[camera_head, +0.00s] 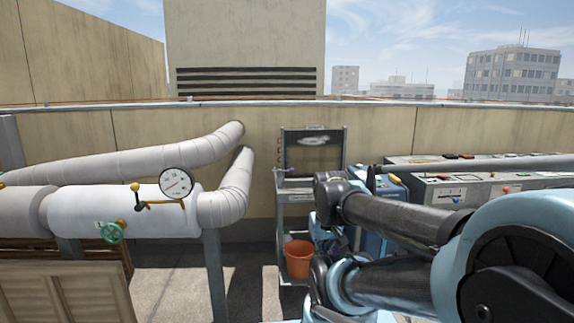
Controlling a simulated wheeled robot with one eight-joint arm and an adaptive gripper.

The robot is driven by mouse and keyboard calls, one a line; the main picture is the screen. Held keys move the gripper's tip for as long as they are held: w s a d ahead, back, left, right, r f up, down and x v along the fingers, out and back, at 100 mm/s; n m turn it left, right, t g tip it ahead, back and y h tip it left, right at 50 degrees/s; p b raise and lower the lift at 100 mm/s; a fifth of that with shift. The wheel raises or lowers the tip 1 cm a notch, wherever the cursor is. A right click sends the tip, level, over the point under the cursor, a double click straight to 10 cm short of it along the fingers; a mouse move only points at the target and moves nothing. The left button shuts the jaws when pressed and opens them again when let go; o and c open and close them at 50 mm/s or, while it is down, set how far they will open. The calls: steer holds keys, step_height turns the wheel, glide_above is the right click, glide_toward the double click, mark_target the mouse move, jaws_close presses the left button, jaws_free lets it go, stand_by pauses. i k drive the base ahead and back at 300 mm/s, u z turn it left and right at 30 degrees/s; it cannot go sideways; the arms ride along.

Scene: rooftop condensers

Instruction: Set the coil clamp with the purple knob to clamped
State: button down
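A small blue-purple knob (457,199) shows on the front of a grey condenser box (484,187) at the right, near a white label plate. It is too small to tell whether it belongs to the coil clamp or how that clamp is set. Another small purplish spot (290,171) shows at the left edge of the grey cart and is also unclear. My arm crosses the right and lower middle of the view and hides part of the boxes. My gripper's fingers cannot be made out in this view.
White pipes (130,213) with a round gauge (176,183), a yellow lever (135,188) and a green handwheel (112,232) fill the left. A grey cart (296,196) holds an orange bucket (299,258) low down. Open floor (255,270) lies left of the cart.

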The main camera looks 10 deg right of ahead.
mark_target(292, 170)
steer(key=z, duration=0.05)
steer(key=i, duration=1.25)
